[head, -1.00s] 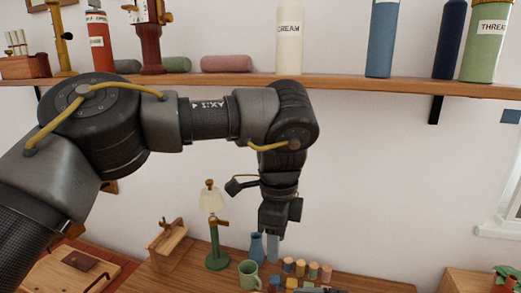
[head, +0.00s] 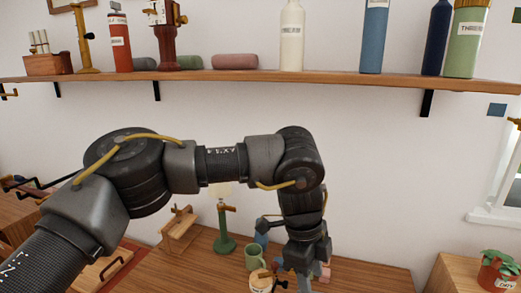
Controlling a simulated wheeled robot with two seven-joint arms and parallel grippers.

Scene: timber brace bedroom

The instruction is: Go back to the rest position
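My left arm comes in from the left and crosses the middle of the head view. Its gripper (head: 303,281) points down over the table (head: 190,276), low in the picture. The fingers are seen edge-on and run close to the bottom edge, so I cannot tell whether they are open or shut. No held object is clear. My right gripper is not in view.
A green mug (head: 253,256), a green lamp (head: 224,242) and a wooden stand (head: 180,233) are left of the gripper. A labelled jar (head: 261,281) is close beside it. Above, a wall shelf (head: 300,77) carries bottles. A potted plant (head: 496,272) stands at right.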

